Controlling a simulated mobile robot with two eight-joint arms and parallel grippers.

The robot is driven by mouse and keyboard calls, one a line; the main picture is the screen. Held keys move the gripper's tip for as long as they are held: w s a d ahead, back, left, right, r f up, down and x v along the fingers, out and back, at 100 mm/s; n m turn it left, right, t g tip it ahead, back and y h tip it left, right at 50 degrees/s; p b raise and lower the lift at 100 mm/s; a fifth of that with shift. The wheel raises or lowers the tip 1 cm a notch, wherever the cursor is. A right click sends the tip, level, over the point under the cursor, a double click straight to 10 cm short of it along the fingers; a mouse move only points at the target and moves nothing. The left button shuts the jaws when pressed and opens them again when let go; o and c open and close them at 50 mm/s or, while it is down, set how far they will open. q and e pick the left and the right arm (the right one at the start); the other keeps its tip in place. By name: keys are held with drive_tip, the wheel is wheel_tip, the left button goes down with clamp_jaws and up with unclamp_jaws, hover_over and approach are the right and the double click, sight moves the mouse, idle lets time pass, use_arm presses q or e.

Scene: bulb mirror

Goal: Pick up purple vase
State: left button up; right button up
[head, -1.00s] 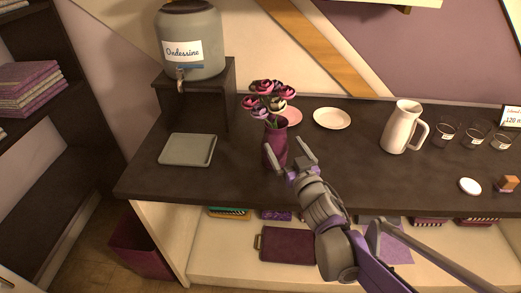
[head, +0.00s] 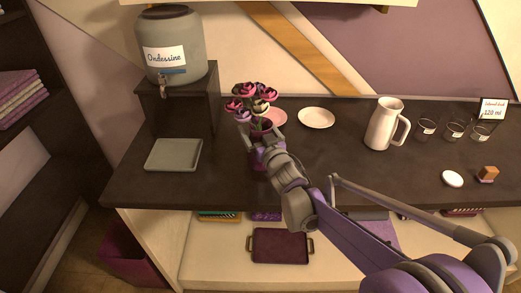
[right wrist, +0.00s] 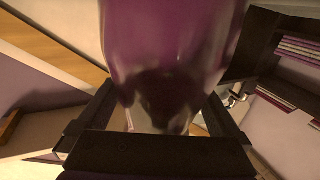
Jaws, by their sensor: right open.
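The purple vase (head: 260,127) stands on the dark counter and holds several pink, purple and cream flowers (head: 253,101). My right gripper (head: 262,141) is at the vase and hides much of its body in the head view. In the right wrist view the glossy vase (right wrist: 172,45) fills the upper middle, very close. The two dark fingers of my right gripper (right wrist: 160,98) are spread, one at each side of the vase. I cannot tell whether they touch it. My left gripper is not in view.
A grey tray (head: 174,155) lies left of the vase, before a drink dispenser (head: 172,45) on a dark stand. A white pitcher (head: 383,125) and several glasses (head: 454,131) stand to the right.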

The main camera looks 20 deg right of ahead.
clamp_jaws()
idle(0.4)
drive_tip(key=shift+r, duration=0.1)
